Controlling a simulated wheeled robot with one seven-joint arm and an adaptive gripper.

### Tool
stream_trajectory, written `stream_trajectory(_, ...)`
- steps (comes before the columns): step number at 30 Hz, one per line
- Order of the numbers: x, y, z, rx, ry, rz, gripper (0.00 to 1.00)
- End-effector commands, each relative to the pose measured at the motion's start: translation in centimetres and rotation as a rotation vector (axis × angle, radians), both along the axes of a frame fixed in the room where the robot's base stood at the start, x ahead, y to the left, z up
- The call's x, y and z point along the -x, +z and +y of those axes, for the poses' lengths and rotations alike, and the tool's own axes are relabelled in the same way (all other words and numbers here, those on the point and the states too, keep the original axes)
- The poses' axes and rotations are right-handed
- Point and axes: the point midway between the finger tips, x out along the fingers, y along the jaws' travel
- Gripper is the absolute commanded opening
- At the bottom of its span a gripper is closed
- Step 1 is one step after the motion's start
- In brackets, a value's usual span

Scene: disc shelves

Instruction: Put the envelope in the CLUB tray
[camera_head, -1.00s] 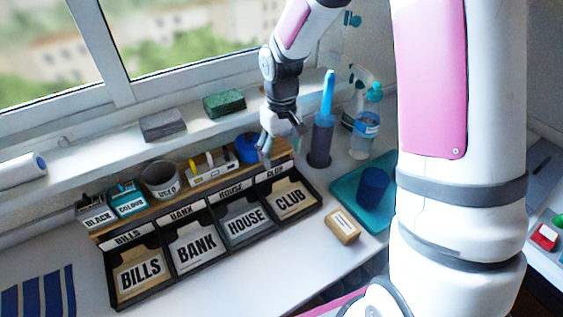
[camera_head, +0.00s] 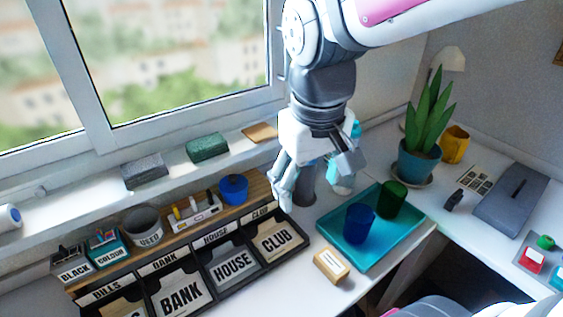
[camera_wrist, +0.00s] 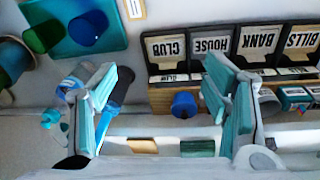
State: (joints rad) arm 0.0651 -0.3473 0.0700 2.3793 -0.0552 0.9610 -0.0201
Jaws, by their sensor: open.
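A flat tan piece that looks like the envelope (camera_head: 260,132) lies on the windowsill, right of a green sponge. It also shows near the bottom of the wrist view (camera_wrist: 142,146). The CLUB tray (camera_head: 292,222) is the rightmost of the black labelled trays, with a tan CLUB card in it; it is upside down in the wrist view (camera_wrist: 146,48). My gripper (camera_head: 315,186) is open and empty, above the desk by the CLUB tray's back right corner. Its fingers (camera_wrist: 165,75) are spread wide in the wrist view. The envelope is behind it, apart.
A blue pot (camera_head: 233,189) stands on the wooden ledge behind the trays. A small tan labelled box (camera_head: 331,265) lies right of the CLUB tray. A teal tray (camera_head: 365,262) holds blue and green cups. Bottles stand behind my gripper. The green sponge (camera_head: 207,147) is on the sill.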

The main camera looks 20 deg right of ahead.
Motion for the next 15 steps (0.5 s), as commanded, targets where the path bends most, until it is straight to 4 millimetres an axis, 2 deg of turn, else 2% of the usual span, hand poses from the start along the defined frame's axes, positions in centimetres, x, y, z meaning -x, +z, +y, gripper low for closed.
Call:
stream_trajectory(1, 1.8, 0.7, 0.1, -0.009, -0.008, -0.023, 0.69)
stream_trajectory(6, 6.8, 1.4, 0.4, -0.045, -0.033, -0.062, 0.69)
stream_trajectory(10, 9.3, 1.3, 0.6, -0.07, -0.043, -0.079, 0.69)
stream_trajectory(15, 10.6, 1.1, 0.8, -0.086, -0.047, -0.088, 0.69)
